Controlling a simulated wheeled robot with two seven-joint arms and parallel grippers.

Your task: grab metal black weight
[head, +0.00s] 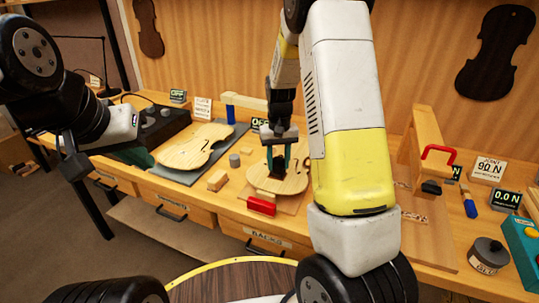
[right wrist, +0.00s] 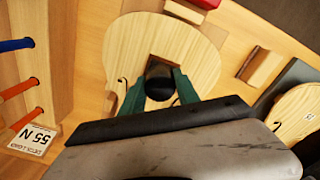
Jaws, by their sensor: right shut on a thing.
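My right gripper (head: 279,165) reaches down over a pale violin plate (head: 262,181) in the middle of the bench. In the right wrist view its green fingers (right wrist: 159,88) are closed on the sides of a round black weight (right wrist: 159,80). The weight is above or on the plate; I cannot tell if it touches.
A second violin plate (head: 196,147) lies on a grey mat at the left. A small wooden block (head: 217,181) and a grey cylinder (head: 234,160) stand between the plates. A dark labelled cylinder (head: 489,252) stands at the right.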

